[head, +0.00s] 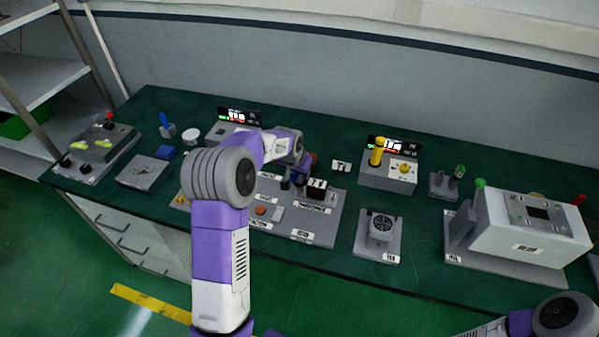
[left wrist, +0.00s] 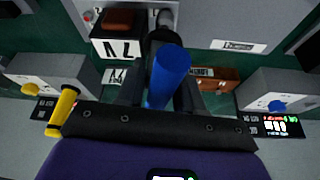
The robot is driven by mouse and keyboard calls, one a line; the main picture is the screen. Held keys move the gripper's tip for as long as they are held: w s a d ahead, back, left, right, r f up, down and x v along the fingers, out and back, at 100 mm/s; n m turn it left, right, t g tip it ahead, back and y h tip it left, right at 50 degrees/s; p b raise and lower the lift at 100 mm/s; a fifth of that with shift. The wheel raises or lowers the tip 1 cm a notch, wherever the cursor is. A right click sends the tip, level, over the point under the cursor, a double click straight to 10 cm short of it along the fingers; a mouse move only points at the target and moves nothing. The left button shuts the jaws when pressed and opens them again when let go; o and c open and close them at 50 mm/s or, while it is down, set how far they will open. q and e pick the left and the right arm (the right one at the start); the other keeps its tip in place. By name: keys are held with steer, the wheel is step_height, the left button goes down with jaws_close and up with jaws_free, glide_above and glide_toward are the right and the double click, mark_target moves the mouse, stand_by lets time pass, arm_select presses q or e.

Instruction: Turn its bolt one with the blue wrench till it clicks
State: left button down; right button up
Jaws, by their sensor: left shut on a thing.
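My left gripper (head: 298,172) is over the back of the grey panel plate (head: 327,228) in the middle of the table. In the left wrist view its dark fingers (left wrist: 160,92) are shut on the blue wrench (left wrist: 168,72), whose round blue handle stands between them. The far end of the handle meets a dark round part (left wrist: 161,38) by the panel edge. The bolt itself is hidden, and I cannot tell whether the wrench is seated on it. In the head view my arm and gripper cover most of the wrench. My right gripper is out of view.
A labelled black block (head: 316,188) stands close beside the gripper. Behind to the right is a box with a yellow cylinder (head: 377,153). A large grey device (head: 525,225) fills the right end. A blue-handled tool (head: 165,122) stands in a holder at left.

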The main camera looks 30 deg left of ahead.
arm_select(q)
steer(key=shift+n+y, duration=0.4)
steer(key=shift+n, duration=0.5)
steer(key=shift+n+y, duration=0.4)
steer(key=shift+n, duration=0.7)
steer(key=shift+n+g+y, duration=0.4)
steer(key=shift+n+g, duration=0.1)
steer(key=shift+n, duration=0.7)
steer(key=n+y, duration=0.1)
steer(key=n, duration=0.2)
steer(key=shift+g+p, duration=0.4)
steer(key=shift+n, duration=0.8)
